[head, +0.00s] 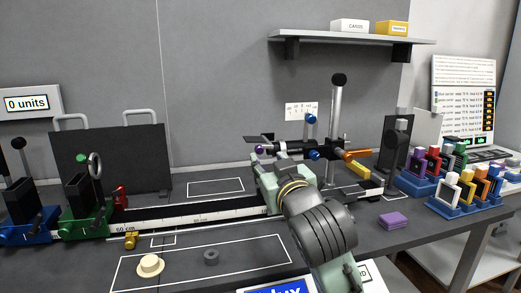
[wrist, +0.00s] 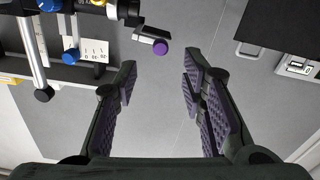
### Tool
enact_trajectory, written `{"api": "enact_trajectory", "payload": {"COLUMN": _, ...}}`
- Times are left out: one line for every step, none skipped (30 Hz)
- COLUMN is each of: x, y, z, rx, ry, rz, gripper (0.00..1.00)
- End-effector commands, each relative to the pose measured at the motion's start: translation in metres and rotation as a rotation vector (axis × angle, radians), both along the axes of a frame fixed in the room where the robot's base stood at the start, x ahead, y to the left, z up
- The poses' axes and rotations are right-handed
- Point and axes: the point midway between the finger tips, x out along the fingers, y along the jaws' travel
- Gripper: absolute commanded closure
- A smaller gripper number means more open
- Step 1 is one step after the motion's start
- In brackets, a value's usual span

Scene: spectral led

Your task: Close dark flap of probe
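The probe assembly (head: 318,153) stands on a rail behind my arm in the head view, with blue, purple and orange knobs. A thin dark flap (head: 259,137) sticks out at its left end, above a purple knob (head: 260,149). In the wrist view, which looks upside down, the dark flap (wrist: 148,36) and purple knob (wrist: 161,47) lie beyond my fingertips, near the top centre. My gripper (wrist: 158,80) is open and empty, with purple pads apart and grey wall between them. It touches neither flap nor knob there. In the head view its fingers are hard to make out.
A dark upright panel (head: 111,161) stands at the left behind green and blue stands. A grey shelf (head: 350,37) with two boxes hangs above. Coloured filter holders (head: 452,183) stand at the right. A beige cap (head: 150,265) and a dark ring (head: 211,256) lie in front.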

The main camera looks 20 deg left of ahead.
Motion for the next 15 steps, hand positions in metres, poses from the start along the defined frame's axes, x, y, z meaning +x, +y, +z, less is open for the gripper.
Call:
{"api": "enact_trajectory", "payload": {"x": 0.009, "y": 0.006, "z": 0.001, "rx": 0.000, "ry": 0.003, "rz": 0.002, "gripper": 0.62}}
{"api": "enact_trajectory", "payload": {"x": 0.014, "y": 0.010, "z": 0.001, "rx": 0.000, "ry": 0.004, "rz": 0.001, "gripper": 0.62}}
{"api": "enact_trajectory", "payload": {"x": 0.021, "y": 0.014, "z": 0.001, "rx": -0.001, "ry": 0.003, "rz": 0.000, "gripper": 0.62}}
{"api": "enact_trajectory", "payload": {"x": 0.025, "y": 0.017, "z": 0.002, "rx": 0.000, "ry": 0.002, "rz": 0.001, "gripper": 0.62}}
{"api": "enact_trajectory", "payload": {"x": 0.030, "y": 0.020, "z": 0.002, "rx": 0.000, "ry": 0.002, "rz": 0.002, "gripper": 0.62}}
{"api": "enact_trajectory", "payload": {"x": 0.035, "y": 0.024, "z": 0.001, "rx": -0.001, "ry": 0.002, "rz": 0.002, "gripper": 0.62}}
{"api": "enact_trajectory", "payload": {"x": 0.039, "y": 0.027, "z": 0.001, "rx": -0.001, "ry": 0.001, "rz": 0.001, "gripper": 0.62}}
{"api": "enact_trajectory", "payload": {"x": 0.043, "y": 0.029, "z": 0.001, "rx": -0.001, "ry": 0.001, "rz": 0.001, "gripper": 0.62}}
{"api": "enact_trajectory", "payload": {"x": 0.047, "y": 0.032, "z": 0.002, "rx": 0.000, "ry": 0.000, "rz": 0.001, "gripper": 0.62}}
{"api": "enact_trajectory", "payload": {"x": 0.050, "y": 0.034, "z": 0.001, "rx": 0.000, "ry": 0.000, "rz": 0.001, "gripper": 0.62}}
{"api": "enact_trajectory", "payload": {"x": 0.053, "y": 0.036, "z": 0.001, "rx": 0.000, "ry": 0.000, "rz": 0.001, "gripper": 0.62}}
{"api": "enact_trajectory", "payload": {"x": 0.055, "y": 0.038, "z": 0.001, "rx": 0.001, "ry": -0.001, "rz": 0.000, "gripper": 0.62}}
{"api": "enact_trajectory", "payload": {"x": 0.057, "y": 0.039, "z": 0.001, "rx": 0.000, "ry": -0.001, "rz": 0.000, "gripper": 0.62}}
{"api": "enact_trajectory", "payload": {"x": 0.059, "y": 0.040, "z": 0.001, "rx": 0.000, "ry": -0.001, "rz": 0.000, "gripper": 0.62}}
{"api": "enact_trajectory", "payload": {"x": 0.060, "y": 0.041, "z": 0.001, "rx": 0.000, "ry": -0.001, "rz": 0.000, "gripper": 0.62}}
